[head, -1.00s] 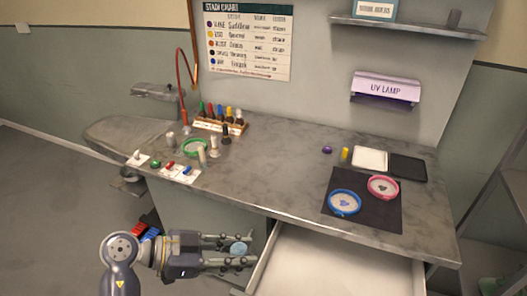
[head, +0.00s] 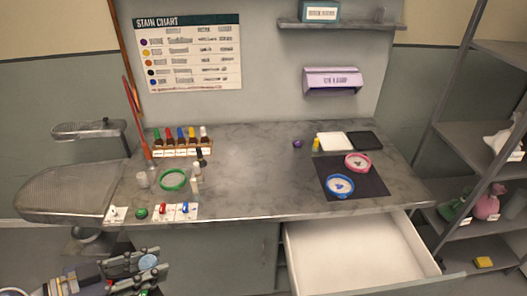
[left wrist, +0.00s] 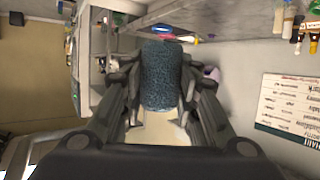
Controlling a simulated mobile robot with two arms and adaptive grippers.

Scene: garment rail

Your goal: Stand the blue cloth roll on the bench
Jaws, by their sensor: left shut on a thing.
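My left gripper (head: 152,268) is at the lower left of the head view, below and in front of the bench's left part. It is shut on the blue cloth roll (left wrist: 163,75), which fills the space between the fingers in the left wrist view. The bench (head: 250,175) has a grey marbled top. My right gripper is not in view.
An open, empty white drawer (head: 350,255) juts out under the bench's right part. Bottles in a rack (head: 180,152), a green hoop (head: 173,180) and small bottles crowd the left. A dark mat (head: 372,183) with blue and pink hoops lies right. The middle top is clear.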

